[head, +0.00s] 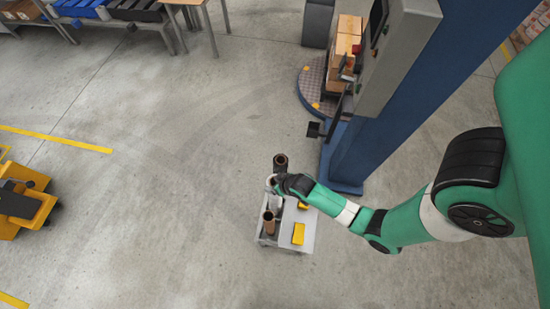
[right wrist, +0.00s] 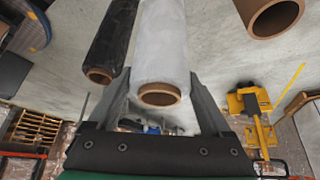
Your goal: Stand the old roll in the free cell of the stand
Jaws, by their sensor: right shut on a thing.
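My right gripper (head: 278,184) is at the back left of a low light-grey stand (head: 311,233). In the right wrist view its two fingers (right wrist: 160,84) are shut on a whitish wrapped roll (right wrist: 163,45) with a brown core, one finger on each side. The held roll also shows in the head view (head: 269,182), partly hidden by the gripper. A dark roll (head: 280,161) stands just behind it and shows left of it in the right wrist view (right wrist: 111,40). A brown tube (head: 268,218) stands upright at the stand's left. Which roll is the old one, and the cells, I cannot tell. My left gripper is not in view.
Yellow blocks (head: 298,234) are on the stand. A blue column (head: 385,110) with a grey cabinet rises behind it, beside a round turntable (head: 312,90) with boxes. A yellow truck (head: 25,200) is at the far left. The floor between is clear.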

